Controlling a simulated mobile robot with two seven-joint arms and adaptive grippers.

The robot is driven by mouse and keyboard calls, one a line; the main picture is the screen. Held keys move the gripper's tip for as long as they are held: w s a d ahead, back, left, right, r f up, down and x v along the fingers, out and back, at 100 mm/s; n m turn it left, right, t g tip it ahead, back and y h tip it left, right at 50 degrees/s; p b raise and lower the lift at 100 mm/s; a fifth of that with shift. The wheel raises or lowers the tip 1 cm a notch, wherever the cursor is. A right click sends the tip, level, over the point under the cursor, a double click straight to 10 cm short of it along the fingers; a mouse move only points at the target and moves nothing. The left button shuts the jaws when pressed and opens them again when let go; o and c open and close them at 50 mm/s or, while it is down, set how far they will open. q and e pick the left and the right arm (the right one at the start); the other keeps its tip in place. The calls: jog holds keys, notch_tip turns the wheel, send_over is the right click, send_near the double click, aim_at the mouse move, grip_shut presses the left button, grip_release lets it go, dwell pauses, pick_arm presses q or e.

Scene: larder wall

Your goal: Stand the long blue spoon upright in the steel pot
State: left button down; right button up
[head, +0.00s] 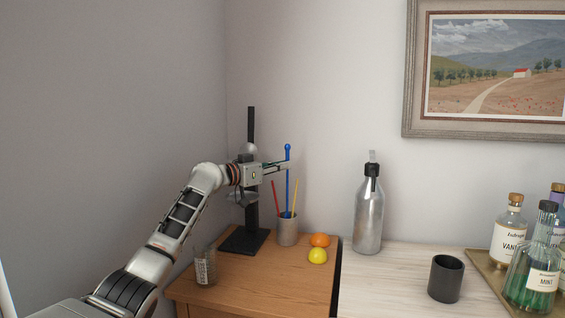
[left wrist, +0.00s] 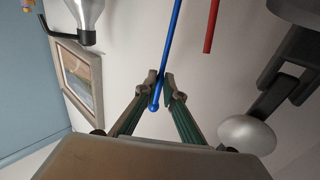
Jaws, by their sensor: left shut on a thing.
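The long blue spoon (head: 287,175) is upright in the head view, its lower end inside the steel pot (head: 288,230) at the back of the wooden top. My left gripper (head: 288,165) is shut on the spoon near its top, just below its round knob. In the left wrist view the blue spoon (left wrist: 169,50) runs between the two fingertips (left wrist: 161,90). A red stick (head: 274,196) and a yellow stick (head: 295,194) also stand in the pot. Whether the spoon touches the pot's bottom is hidden. My right gripper is not in view.
A black stand (head: 246,239) rises left of the pot, close behind my left gripper. An orange (head: 320,240), a lemon (head: 317,256) and a glass (head: 205,266) are near. A steel bottle (head: 368,217), a black cup (head: 446,278) and bottles on a tray (head: 484,271) stand right.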

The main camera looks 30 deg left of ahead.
pick_arm(q)
notch_tip(320, 180, down, 3)
jog(key=shift+b, duration=0.5)
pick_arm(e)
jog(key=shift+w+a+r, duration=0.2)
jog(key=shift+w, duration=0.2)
